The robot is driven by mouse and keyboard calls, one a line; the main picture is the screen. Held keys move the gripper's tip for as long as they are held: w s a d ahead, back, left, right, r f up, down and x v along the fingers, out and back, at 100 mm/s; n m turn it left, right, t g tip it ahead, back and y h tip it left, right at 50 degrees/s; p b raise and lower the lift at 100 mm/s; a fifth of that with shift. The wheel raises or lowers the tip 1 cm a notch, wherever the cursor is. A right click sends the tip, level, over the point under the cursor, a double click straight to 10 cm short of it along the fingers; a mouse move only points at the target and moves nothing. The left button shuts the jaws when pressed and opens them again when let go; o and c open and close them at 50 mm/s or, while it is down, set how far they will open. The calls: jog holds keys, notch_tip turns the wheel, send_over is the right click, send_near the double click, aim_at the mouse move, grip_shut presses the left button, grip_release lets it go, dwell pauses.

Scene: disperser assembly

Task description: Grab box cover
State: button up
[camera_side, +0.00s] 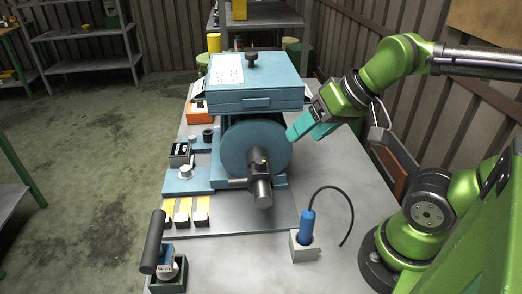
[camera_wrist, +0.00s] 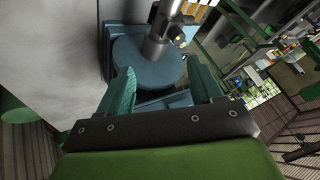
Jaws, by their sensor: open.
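A blue box with a flat cover (camera_side: 278,66) stands on top of the blue machine in the side view. The cover carries a black knob (camera_side: 252,57) and a white printed sheet (camera_side: 227,70). The cover appears to rest on the box body (camera_side: 225,103). My gripper (camera_side: 305,132) has teal fingers and is to the right of the machine, lower than the cover and apart from it. In the wrist view, the fingers of my gripper (camera_wrist: 160,68) are spread, with nothing held between them. I cannot make out the cover in the wrist view.
A round blue disc (camera_side: 240,145) with a grey cylinder (camera_side: 262,190) fronts the machine; the disc also shows in the wrist view (camera_wrist: 140,72). A blue-handled tool (camera_side: 307,226) with a black cable stands on the grey table (camera_side: 335,180). A black-handled item (camera_side: 153,243) is front left.

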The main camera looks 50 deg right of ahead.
jog(key=w+d+r+n+g+h, duration=0.15)
jog(key=w+d+r, duration=0.35)
jog(key=w+r, duration=0.55)
jog(key=w+d+r+n+g+h, duration=0.1)
jog(key=w+d+r+n+g, duration=0.35)
jog(key=r, duration=0.85)
jog(key=m+t, duration=0.2)
send_over(252, 53)
jog(key=s, duration=0.2)
jog(key=shift+y, duration=0.25)
jog(key=f, duration=1)
jog(key=shift+a+f, duration=0.3)
jog(key=shift+f, duration=0.05)
jog(key=x, duration=0.5)
jog(key=shift+w+d+f, duration=0.2)
jog(key=shift+w+d, duration=0.1)
jog(key=shift+d, duration=0.05)
grip_shut()
jog(key=shift+r, duration=0.1)
